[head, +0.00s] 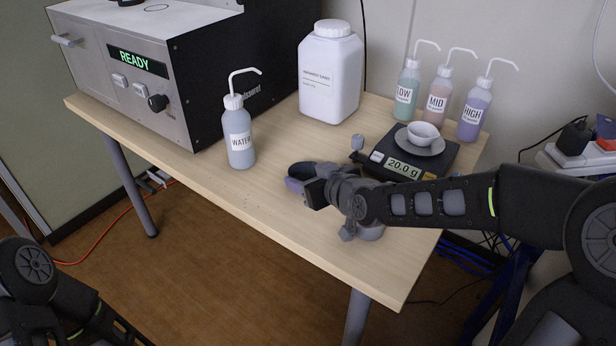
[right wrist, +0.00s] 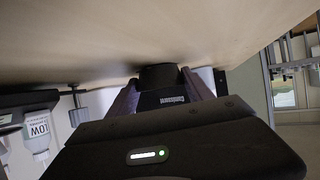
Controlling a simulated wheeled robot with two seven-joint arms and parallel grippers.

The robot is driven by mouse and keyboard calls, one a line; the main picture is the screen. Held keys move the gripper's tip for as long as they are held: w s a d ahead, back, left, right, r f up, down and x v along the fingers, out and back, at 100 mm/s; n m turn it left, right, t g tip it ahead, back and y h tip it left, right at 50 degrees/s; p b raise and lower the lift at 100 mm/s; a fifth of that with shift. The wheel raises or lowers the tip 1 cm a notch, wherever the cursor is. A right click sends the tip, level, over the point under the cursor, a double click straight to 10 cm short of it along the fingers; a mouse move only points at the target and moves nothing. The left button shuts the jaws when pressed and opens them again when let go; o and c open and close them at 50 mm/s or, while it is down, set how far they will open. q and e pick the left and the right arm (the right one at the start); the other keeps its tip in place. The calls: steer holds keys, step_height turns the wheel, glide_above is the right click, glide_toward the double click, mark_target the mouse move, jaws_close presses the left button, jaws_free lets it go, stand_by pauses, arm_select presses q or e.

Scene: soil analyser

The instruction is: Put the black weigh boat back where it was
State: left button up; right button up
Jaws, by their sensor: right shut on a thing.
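The black weigh boat (head: 302,169) is at the middle of the table, at the end of my right arm, partly hidden by my gripper. My right gripper (head: 298,182) is shut on it, low over the tabletop. In the right wrist view, the dark boat (right wrist: 160,75) shows between the two purplish fingers (right wrist: 161,92), close to the table surface. I cannot tell whether it touches the table. My left arm shows at the lower left of the head view, but its gripper is out of sight.
The water bottle (head: 239,140) stands left of my right gripper, before the analyser (head: 150,70). A white jug (head: 330,75) stands behind. The scale (head: 440,160) reads 20.0 g under a white bowl (head: 422,134). LOW, MID and HIGH bottles (head: 437,100) stand behind it. Front-left tabletop is clear.

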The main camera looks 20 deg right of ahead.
steer(key=shift+f, duration=0.2)
steer(key=o, duration=1.1)
steer(key=shift+c, duration=0.2)
steer(key=shift+r, duration=0.15)
steer(key=shift+r, duration=0.2)
steer(key=shift+s+d+r, duration=0.1)
steer(key=shift+s+r, duration=0.05)
steer(key=shift+s, duration=0.2)
steer(key=p+v, duration=0.2)
steer(key=v, duration=0.6)
steer(key=shift+s+r, duration=0.1)
steer(key=shift+r, duration=0.1)
steer(key=shift+s+d+r+b, duration=0.1)
steer(key=shift+s+b, duration=0.15)
steer(key=shift+s, duration=0.15)
steer(key=shift+s+d+r+b, duration=0.1)
steer(key=shift+s+d+b, duration=0.1)
steer(key=shift+s, duration=0.2)
steer(key=shift+s+d+r, duration=0.1)
steer(key=shift+s+r, duration=0.1)
steer(key=shift+s, duration=0.3)
